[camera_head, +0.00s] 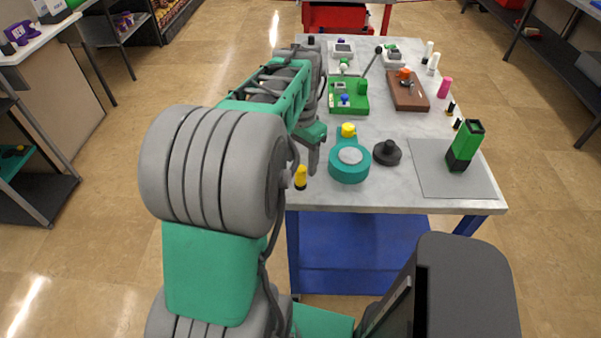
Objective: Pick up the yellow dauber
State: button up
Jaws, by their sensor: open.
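A small yellow piece with a dark base, which looks like the yellow dauber (300,175), stands upright at the near left edge of the table (400,204). My gripper (313,168) hangs over the table's left side, just right of and beyond the dauber in the picture. It is open, with nothing seen between its fingers. My arm covers part of the gripper and the table's left edge. I cannot tell the exact gap between gripper and dauber.
A teal round device (349,172) with a yellow knob (348,130) stands right of my gripper, next to a black knob (387,152). A green block (465,145) stands on a grey mat (425,180). A green board (347,105) and brown board (408,97) lie farther back.

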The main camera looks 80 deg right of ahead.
aim_at(301, 177)
notch_tip(301, 177, down, 7)
jog(key=shift+r+p, duration=0.15)
jog(key=shift+p, duration=0.55)
jog(key=shift+a, duration=0.1)
jog(key=shift+c, duration=0.5)
grip_shut()
